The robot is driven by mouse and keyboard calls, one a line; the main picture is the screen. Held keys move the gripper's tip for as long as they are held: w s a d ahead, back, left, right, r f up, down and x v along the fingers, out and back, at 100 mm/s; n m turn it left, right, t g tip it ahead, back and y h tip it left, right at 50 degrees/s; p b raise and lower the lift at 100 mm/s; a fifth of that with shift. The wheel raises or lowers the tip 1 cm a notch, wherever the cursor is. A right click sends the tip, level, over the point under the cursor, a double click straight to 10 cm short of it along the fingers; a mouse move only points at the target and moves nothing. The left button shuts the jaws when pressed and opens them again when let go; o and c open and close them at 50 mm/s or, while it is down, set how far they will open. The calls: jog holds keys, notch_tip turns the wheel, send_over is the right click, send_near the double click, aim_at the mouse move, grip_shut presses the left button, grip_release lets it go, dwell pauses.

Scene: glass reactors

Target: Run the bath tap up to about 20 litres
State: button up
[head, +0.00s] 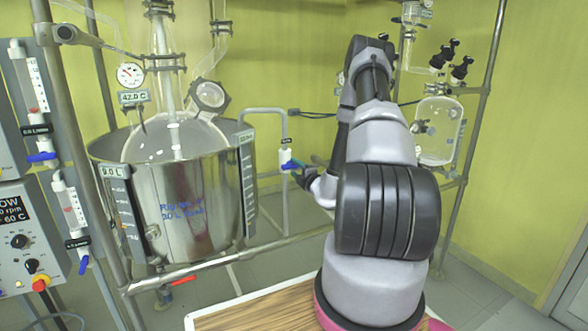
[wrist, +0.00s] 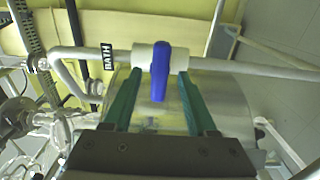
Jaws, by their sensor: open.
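The bath tap is a white valve body (wrist: 148,55) with a blue lever (wrist: 160,72) on a grey pipe, beside a black BATH label (wrist: 107,57). In the head view its blue lever (head: 289,170) is right of the steel bath (head: 180,195). My gripper (wrist: 159,75) is open, its green fingers on either side of the lever in the wrist view. I see no clear contact. In the head view my gripper (head: 304,172) is close to the tap, partly hidden by my arm. A small litre display (head: 113,171) on the bath seems to read zero.
A glass vessel sits inside the bath, with a dial gauge (head: 130,75) and a 42.0 C display (head: 134,97) above. A red-handled valve (head: 180,281) is low in front. Metal frame rails and flowmeters (head: 36,100) stand left; a glass flask (head: 438,130) hangs right.

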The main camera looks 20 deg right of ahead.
jog(key=shift+w+a, duration=0.1)
jog(key=shift+w, duration=0.65)
grip_shut()
jog(key=shift+n, duration=0.3)
jog(key=n, duration=1)
jog(key=shift+n, duration=0.4)
